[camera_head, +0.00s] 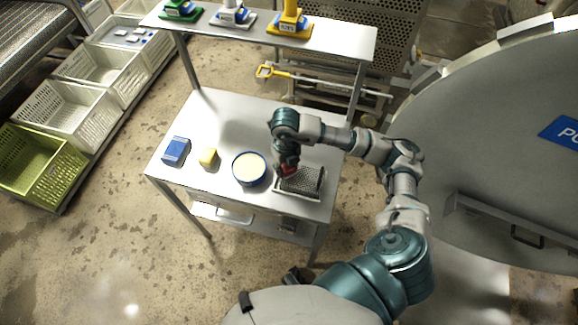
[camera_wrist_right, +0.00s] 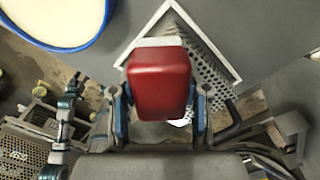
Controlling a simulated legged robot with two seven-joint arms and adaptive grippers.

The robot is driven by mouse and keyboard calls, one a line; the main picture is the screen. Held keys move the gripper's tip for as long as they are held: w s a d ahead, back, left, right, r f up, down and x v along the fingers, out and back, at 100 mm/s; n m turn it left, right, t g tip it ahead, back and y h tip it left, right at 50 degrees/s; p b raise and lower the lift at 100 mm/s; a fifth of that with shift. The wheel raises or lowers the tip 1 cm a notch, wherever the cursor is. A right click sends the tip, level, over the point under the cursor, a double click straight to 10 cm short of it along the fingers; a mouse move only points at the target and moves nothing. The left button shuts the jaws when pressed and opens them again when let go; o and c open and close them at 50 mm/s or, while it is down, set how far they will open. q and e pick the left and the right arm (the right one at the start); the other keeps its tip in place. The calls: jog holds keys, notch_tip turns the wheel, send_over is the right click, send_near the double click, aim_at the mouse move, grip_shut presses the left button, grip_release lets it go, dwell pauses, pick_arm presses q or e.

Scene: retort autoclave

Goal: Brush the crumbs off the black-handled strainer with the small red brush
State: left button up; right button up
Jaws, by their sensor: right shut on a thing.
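My right gripper (camera_head: 286,168) is over the left end of the strainer and is shut on the small red brush (camera_head: 289,171). In the right wrist view the red brush block (camera_wrist_right: 160,85) sits between the two fingers, with a pale strip along its far edge. The strainer (camera_head: 305,181) is a perforated grey metal piece with a pale rim, at the table's front right. In the wrist view its holes (camera_wrist_right: 203,62) and a black handle (camera_wrist_right: 232,122) show behind the brush. I cannot tell whether the bristles touch it. Crumbs are too small to make out. My left gripper is not in view.
A blue-rimmed bowl with cream contents (camera_head: 249,168) stands just left of the strainer. A yellow block (camera_head: 208,157) and a blue box (camera_head: 176,150) lie further left on the white table (camera_head: 215,115). A shelf (camera_head: 335,38) spans the back. A large round door (camera_head: 490,130) stands right.

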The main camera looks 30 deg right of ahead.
notch_tip(320, 180, up, 5)
jog(key=p, duration=0.3)
jog(key=shift+a+r+p, duration=0.15)
jog(key=shift+p, duration=0.2)
jog(key=shift+r+p, duration=0.3)
jog(key=shift+r, duration=0.15)
jog(key=shift+r+p, duration=1)
jog(key=shift+r, duration=0.55)
jog(key=shift+f, duration=0.1)
